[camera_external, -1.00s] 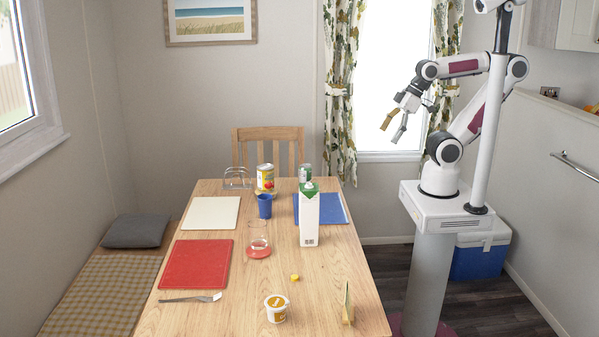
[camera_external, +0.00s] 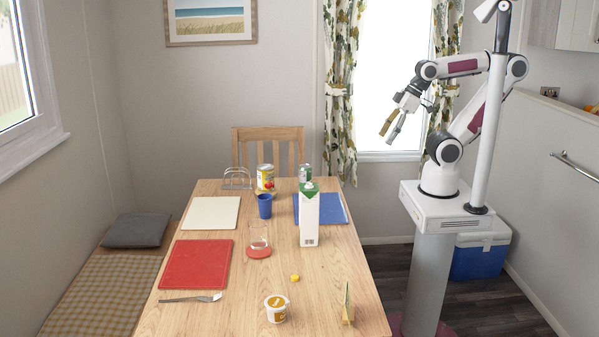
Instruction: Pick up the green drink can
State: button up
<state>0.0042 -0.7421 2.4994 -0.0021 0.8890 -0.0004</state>
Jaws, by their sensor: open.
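The green drink can (camera_external: 305,172) stands upright near the far edge of the table, behind the tall carton. The carton's green top hides its lower part. My gripper (camera_external: 389,132) is open and empty. It hangs in the air in front of the bright window, to the right of the table and higher than the can, well apart from it.
A tall white carton (camera_external: 309,222) stands in front of the can, on or beside a blue mat (camera_external: 335,209). A food tin (camera_external: 265,178), a blue cup (camera_external: 265,206) and a toast rack (camera_external: 237,178) stand to its left. A glass (camera_external: 259,236) is nearer.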

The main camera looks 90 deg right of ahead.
jog(key=w+d+f+m+t+h, duration=0.1)
jog(key=w+d, duration=0.3)
jog(key=w, duration=0.3)
jog(key=w+d+f+t+h, duration=0.1)
jog(key=w+d+f, duration=0.1)
jog(key=w+d, duration=0.4)
jog(key=m+t+h, duration=0.1)
jog(key=t+h, duration=0.1)
jog(key=t, duration=0.1)
send_over(306, 175)
jog(key=s+a, duration=0.2)
jog(key=a, duration=0.3)
notch_tip(306, 175, down, 16)
jog(key=shift+s+d+f+m+t+h, duration=0.4)
jog(key=shift+s+d+f, duration=0.45)
jog(key=shift+f, duration=0.65)
jog(key=shift+s+d+f+m+t+h, duration=0.2)
jog(key=shift+s+d+f+m+t, duration=0.45)
jog(key=shift+f, duration=0.85)
jog(key=shift+s+d+f+m+t+h, duration=0.3)
jog(key=shift+s+d+f, duration=0.65)
jog(key=shift+f, duration=0.55)
jog(key=shift+w, duration=0.15)
jog(key=shift+x, duration=1.25)
jog(key=shift+f, duration=0.1)
jog(key=shift+x, duration=2.55)
